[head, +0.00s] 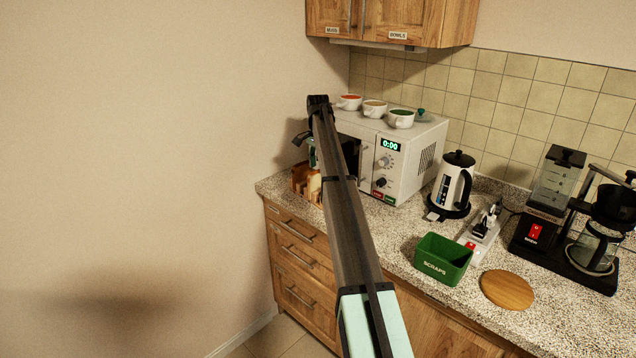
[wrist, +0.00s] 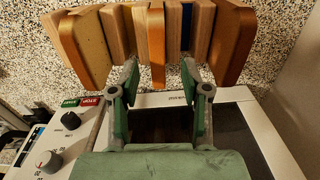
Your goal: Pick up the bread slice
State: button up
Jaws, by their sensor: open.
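A wooden rack (wrist: 118,32) with upright slats fills the top of the wrist view. Several upright slabs with orange-tan crust-like edges stand in it: a bread slice (wrist: 156,50) in the middle, one at the left (wrist: 82,50) and one at the right (wrist: 236,45). My gripper (wrist: 160,66) is open, its green fingers on either side of the middle slice's near end. Whether they touch it, I cannot tell. In the head view the rack (head: 298,181) stands at the counter's left end, and a pale slice (head: 314,185) shows partly behind my arm.
A white microwave (head: 410,160) stands right beside the rack, with several bowls (head: 402,119) on top. It also shows below my fingers in the wrist view (wrist: 150,100). A kettle (head: 453,183), green scraps bin (head: 443,258) and coffee maker (head: 595,235) stand farther right.

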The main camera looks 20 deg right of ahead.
aim_at(318, 183)
jog(key=shift+s+f+p, duration=0.15)
jog(key=shift+f+p, duration=0.9)
jog(key=shift+f, duration=1.75)
grip_shut()
